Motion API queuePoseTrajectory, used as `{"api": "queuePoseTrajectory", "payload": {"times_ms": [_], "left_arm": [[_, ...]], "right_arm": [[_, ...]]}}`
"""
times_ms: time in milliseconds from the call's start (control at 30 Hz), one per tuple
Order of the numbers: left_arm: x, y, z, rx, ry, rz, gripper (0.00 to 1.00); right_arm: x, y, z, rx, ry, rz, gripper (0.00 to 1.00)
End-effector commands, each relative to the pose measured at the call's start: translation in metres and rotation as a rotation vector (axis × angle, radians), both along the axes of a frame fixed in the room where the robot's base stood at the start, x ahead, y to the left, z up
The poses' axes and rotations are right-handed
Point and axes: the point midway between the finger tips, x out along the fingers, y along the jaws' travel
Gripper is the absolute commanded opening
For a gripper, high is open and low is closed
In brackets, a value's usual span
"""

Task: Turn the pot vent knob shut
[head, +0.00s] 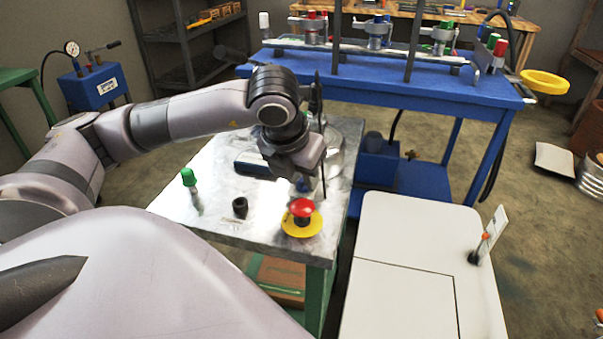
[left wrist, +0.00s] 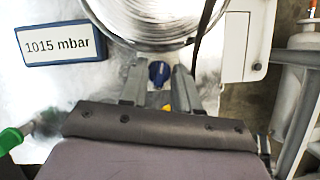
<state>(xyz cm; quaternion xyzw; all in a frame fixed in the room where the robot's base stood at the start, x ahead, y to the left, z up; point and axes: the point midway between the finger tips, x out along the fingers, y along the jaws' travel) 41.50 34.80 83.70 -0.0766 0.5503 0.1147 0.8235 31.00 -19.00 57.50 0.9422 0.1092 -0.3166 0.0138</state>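The pot (head: 345,140) is a shiny metal cylinder at the back right of the metal-topped table, partly hidden behind my left arm. In the left wrist view its ribbed wall (left wrist: 150,20) fills the top middle. The blue vent knob (left wrist: 159,72) sits at the pot's near side. In the head view only a bit of blue (head: 302,185) shows below my left gripper (head: 306,188). In the left wrist view my left gripper (left wrist: 160,70) is open, with one finger on each side of the knob; I cannot tell whether they touch it. My right gripper is not in view.
A red mushroom button (head: 302,207) on a yellow base stands close in front of the left gripper. A pressure display (left wrist: 62,42) reads 1015 mbar. A blue bench (head: 440,85) stands behind.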

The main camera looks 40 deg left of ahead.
Motion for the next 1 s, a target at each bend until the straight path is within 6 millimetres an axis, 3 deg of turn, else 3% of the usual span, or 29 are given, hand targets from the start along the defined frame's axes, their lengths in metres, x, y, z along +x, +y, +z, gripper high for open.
{"api": "queuePoseTrajectory", "payload": {"times_ms": [33, 67, 100, 267, 600, 933, 967, 1000], "left_arm": [[0.0, 0.0, 0.0, 0.0, 0.0, 0.0, 0.13], [0.0, 0.0, 0.0, 0.0, 0.0, 0.0, 0.04], [0.0, 0.0, 0.0, 0.0, 0.0, 0.0, 0.0], [0.0, -0.001, -0.001, -0.001, 0.0, 0.02, 0.0], [0.001, -0.002, 0.0, -0.002, 0.0, 0.229, 0.0], [0.001, -0.001, 0.001, 0.0, 0.0, 0.243, 0.0], [0.001, -0.001, 0.001, 0.0, -0.001, 0.243, 0.39], [0.001, -0.001, 0.001, 0.0, -0.001, 0.243, 0.52]], "right_arm": [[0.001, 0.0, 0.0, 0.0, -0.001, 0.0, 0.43], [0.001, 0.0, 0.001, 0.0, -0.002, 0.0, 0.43], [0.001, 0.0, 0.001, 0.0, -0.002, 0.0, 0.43], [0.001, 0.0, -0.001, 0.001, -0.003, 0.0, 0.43], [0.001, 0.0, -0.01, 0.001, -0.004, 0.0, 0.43], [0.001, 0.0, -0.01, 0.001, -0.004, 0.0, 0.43], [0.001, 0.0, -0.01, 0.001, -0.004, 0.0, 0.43], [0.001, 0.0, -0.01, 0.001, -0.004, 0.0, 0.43]]}}
